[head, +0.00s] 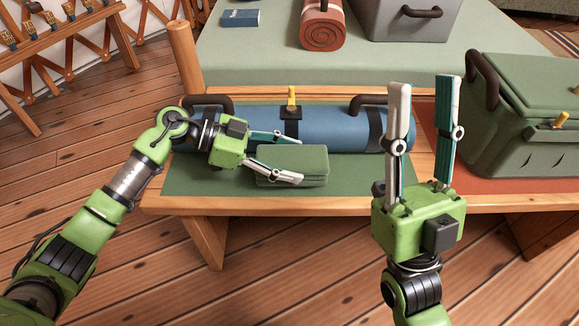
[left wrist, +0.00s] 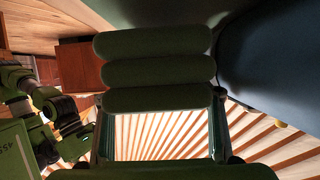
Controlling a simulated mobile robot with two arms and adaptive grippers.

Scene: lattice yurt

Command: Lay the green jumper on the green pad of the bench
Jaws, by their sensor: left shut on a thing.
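The green jumper (head: 300,163) is a folded block on the bench's left side, in front of the blue roll. My left gripper (head: 288,158) is shut on it, with one finger behind and one in front. In the left wrist view the jumper (left wrist: 155,72) shows as three stacked folds between the fingers. The green pad (head: 200,176) lies flat on the bench, around and under the jumper in the head view. I cannot tell whether the jumper touches it. My right gripper (head: 424,85) is open and empty, pointing up in front of the bench.
A blue roll (head: 335,128) with dark straps lies along the back of the green pad. A green case (head: 525,130) stands on the red pad (head: 470,185) at right. Behind are a pale green surface (head: 260,60), a red roll (head: 321,25) and a grey box (head: 410,22).

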